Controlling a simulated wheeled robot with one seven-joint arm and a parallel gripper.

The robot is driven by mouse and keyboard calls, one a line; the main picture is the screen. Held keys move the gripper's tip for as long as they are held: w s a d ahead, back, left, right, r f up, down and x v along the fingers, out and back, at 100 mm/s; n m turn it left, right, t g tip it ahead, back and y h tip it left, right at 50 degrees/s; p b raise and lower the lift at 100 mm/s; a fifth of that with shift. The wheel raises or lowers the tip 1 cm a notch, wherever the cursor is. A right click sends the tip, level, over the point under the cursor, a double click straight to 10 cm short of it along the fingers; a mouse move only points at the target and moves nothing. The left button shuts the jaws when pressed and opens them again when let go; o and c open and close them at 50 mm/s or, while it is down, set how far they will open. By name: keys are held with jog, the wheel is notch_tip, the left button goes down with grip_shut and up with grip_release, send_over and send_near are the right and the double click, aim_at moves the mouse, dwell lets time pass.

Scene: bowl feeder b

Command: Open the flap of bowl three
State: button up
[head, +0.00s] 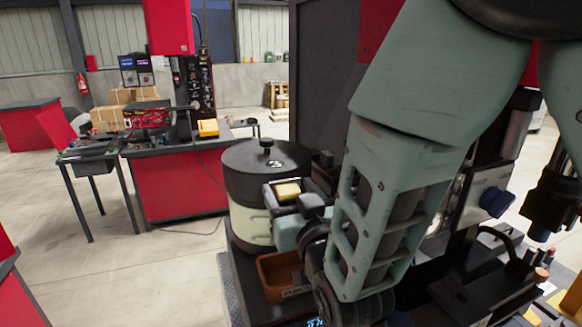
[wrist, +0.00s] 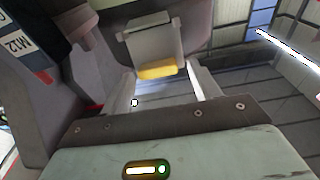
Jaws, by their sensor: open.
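A grey flap (wrist: 152,42) with a yellow tab (wrist: 157,71) along its lower edge is ahead of my gripper in the wrist view. My gripper (wrist: 162,82) is open, with its pale fingers on either side of the tab's line. I cannot tell whether they touch it. My arm hides the fingertips there. No bowl number is readable on this drum.
A brown bin (head: 278,276) sits below the drum, close to my wrist. A part labelled M12 (wrist: 27,45) stands at the left of the wrist view. A red workbench (head: 178,188) and a small dark table (head: 88,151) stand at the left, with open floor before them.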

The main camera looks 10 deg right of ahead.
notch_tip(320, 180, up, 9)
jog(key=b, duration=0.1)
jog(key=shift+b, duration=0.35)
